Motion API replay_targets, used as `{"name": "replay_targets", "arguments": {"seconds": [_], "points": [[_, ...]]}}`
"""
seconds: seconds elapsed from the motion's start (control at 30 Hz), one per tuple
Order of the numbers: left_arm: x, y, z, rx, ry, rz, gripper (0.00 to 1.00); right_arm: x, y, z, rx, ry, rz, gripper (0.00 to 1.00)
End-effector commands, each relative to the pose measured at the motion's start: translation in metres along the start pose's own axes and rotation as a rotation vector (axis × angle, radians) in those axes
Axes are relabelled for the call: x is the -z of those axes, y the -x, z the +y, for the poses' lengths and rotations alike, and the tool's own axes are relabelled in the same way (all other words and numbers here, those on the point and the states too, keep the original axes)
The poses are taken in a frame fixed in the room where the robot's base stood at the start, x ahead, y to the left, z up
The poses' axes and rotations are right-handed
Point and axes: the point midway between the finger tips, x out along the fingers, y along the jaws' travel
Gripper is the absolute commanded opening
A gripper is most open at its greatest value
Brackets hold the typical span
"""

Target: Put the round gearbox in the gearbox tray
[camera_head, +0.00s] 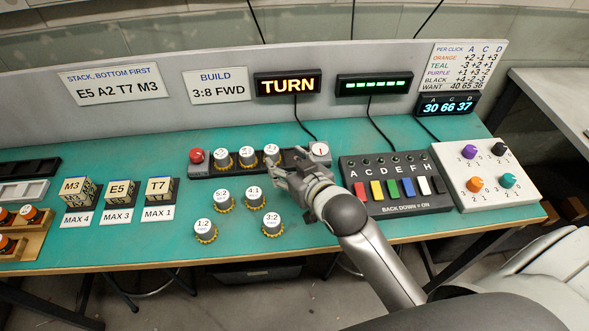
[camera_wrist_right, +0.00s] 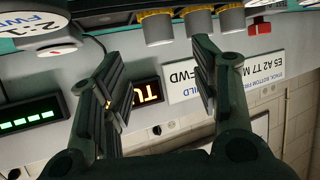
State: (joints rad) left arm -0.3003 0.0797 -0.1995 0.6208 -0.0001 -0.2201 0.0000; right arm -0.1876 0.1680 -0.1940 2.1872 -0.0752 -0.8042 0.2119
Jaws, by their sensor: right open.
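Several round grey gearboxes with yellow toothed bases stand upright: 1:2 (camera_head: 204,230), 5:2 (camera_head: 222,200), 4:1 (camera_head: 254,197) and 3:2 (camera_head: 272,223) are loose on the teal bench. Three more gearboxes (camera_head: 246,157) sit in the dark tray (camera_head: 200,171) and show inverted in the right wrist view (camera_wrist_right: 197,22). A 2:1 FWD gearbox (camera_wrist_right: 40,32) is close at that view's upper left; its seat cannot be told. My right gripper (camera_head: 278,174) is open and empty at the tray's front right, covering part of it. My left gripper is not in view.
A red button (camera_head: 196,156) and a white dial (camera_head: 319,149) flank the tray. Right of my arm are a switch box (camera_head: 400,205) and a knob panel (camera_head: 497,190). Labelled cubes (camera_head: 118,193) stand left. A lit TURN sign (camera_head: 288,85) is behind. Bare bench surrounds the loose gearboxes.

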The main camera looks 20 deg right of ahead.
Motion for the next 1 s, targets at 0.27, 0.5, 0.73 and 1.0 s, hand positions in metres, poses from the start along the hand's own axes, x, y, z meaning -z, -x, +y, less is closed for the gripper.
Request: {"name": "replay_targets", "arguments": {"seconds": [0.27,0.5,0.73,1.0], "points": [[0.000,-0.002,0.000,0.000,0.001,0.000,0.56,0.000,0.030,0.000,0.000,0.001,0.000,0.56],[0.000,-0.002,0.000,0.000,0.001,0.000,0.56,0.000,0.035,0.000,0.000,0.001,0.000,0.56],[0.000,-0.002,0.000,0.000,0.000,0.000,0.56,0.000,0.035,0.000,0.000,0.001,0.000,0.56],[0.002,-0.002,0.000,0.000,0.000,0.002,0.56,0.000,0.035,0.000,0.000,0.000,0.000,0.56]]}}
